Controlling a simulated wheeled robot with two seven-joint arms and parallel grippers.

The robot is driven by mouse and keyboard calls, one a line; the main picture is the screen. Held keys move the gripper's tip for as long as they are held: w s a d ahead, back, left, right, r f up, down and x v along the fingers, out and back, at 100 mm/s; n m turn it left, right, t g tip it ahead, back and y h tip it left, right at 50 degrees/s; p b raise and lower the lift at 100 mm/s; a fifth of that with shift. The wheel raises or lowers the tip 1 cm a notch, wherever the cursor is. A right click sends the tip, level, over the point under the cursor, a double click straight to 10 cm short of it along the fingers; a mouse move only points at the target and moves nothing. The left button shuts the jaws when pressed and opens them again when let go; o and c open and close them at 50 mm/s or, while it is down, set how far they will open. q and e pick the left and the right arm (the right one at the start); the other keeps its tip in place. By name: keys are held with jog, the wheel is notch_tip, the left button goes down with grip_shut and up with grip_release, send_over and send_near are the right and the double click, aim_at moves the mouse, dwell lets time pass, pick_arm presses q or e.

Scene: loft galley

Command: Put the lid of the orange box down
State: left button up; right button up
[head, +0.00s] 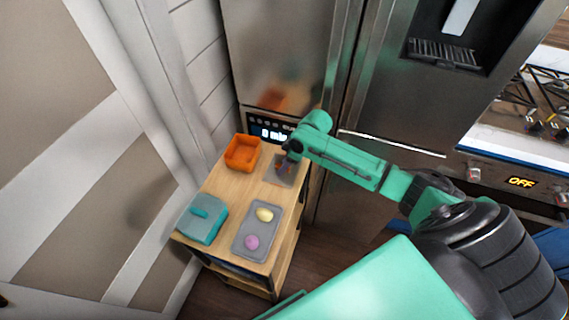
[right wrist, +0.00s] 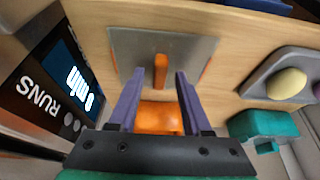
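The orange box (head: 241,153) stands open at the back left of the small wooden cart; its inside shows. An orange upright handle (right wrist: 161,70), apparently the lid's, stands on a grey square panel (right wrist: 190,46) with orange along its sides. I cannot tell whether that panel is the lid's top or a mat under it. In the head view the panel (head: 281,177) lies right of the box, partly behind my gripper. My right gripper (right wrist: 159,73) is open, its purple fingers either side of the handle with gaps on both sides. My left gripper is not in view.
A closed teal box (head: 203,219) stands at the cart's front left. A grey tray (head: 246,228) with a yellow egg-shaped thing (head: 265,214) and a pink one (head: 252,241) lies at the front right. A steel appliance with a lit display (head: 270,133) stands close behind.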

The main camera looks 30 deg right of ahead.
jog(key=v, duration=1.2)
jog(key=shift+r, duration=0.15)
